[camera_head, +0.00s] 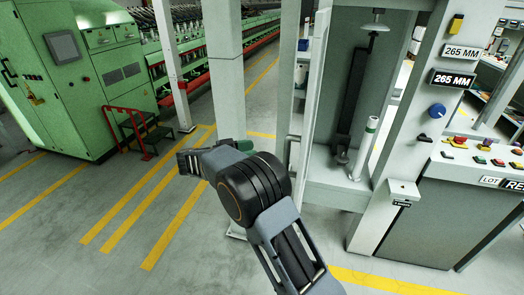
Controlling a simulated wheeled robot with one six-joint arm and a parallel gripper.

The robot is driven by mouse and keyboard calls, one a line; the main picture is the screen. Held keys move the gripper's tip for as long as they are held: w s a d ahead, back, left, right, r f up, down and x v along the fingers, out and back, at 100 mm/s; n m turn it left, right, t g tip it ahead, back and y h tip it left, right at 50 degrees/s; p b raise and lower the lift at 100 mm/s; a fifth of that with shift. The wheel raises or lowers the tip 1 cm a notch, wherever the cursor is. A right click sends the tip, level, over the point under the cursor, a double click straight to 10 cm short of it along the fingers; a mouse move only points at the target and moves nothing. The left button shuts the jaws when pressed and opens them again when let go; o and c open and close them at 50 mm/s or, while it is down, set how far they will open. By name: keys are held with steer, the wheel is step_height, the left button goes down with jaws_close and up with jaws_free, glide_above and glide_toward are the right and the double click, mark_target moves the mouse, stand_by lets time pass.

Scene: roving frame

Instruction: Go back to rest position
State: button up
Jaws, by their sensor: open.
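My arm reaches up from the bottom of the head view, and my gripper (186,162) is at its far left end, in front of the grey floor. It is open, and I see nothing between its fingers. It is apart from the machines and left of a pale pillar. A white cylinder (366,145) with a green band stands upright inside the open grey cabinet (330,187) to the right of my gripper.
A control panel (460,153) with buttons and a blue knob is at the right. A white pillar (222,75) stands behind my arm. A green machine (75,75) with red-railed steps (137,132) is at the left. Yellow-striped floor (130,215) is clear at the lower left.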

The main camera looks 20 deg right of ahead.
steer(key=shift+a, duration=0.6)
